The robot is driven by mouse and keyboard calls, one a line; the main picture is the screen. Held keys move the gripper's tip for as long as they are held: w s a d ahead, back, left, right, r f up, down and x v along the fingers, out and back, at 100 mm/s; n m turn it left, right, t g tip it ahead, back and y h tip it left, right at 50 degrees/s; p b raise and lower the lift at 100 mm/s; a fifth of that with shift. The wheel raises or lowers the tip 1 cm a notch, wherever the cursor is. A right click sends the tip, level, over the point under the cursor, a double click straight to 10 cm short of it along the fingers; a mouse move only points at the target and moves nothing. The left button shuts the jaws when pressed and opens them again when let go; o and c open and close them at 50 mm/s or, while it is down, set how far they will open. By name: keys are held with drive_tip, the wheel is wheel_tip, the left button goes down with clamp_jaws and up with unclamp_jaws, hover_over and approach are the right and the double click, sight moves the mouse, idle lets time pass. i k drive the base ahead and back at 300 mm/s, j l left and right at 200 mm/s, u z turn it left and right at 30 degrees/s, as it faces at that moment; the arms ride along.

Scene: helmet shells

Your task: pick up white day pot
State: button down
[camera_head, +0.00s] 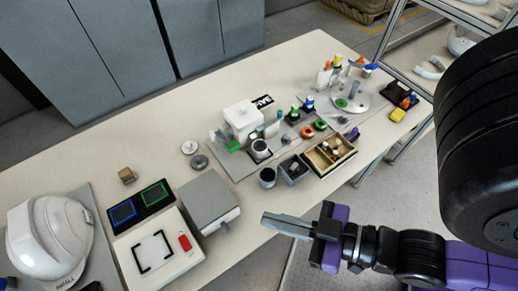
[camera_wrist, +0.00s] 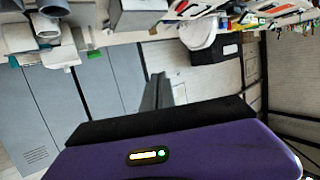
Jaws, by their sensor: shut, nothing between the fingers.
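No thing in view is clearly marked as the white day pot. In the head view a small pot with a dark mouth (camera_head: 260,149) stands on a light base before a white block-shaped device (camera_head: 242,118). A grey cup (camera_head: 267,177) stands just in front of it; I cannot tell which is the day pot. My gripper (camera_head: 266,220) is shut and empty, pointing left near the table's front edge, apart from these pots. Its fingers (camera_wrist: 162,92) also show in the wrist view.
A grey box (camera_head: 208,199) lies left of my gripper. A wooden tray (camera_head: 329,152) holds small items to the right of the cups. A white helmet (camera_head: 50,238) sits at the far left. Bottles (camera_head: 325,75) stand at the back right.

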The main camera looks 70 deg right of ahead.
sight(260, 147)
drive_tip(key=j+z, duration=0.35)
drive_tip(key=j, duration=0.65)
drive_tip(key=j+z, duration=0.35)
drive_tip(key=j, duration=0.65)
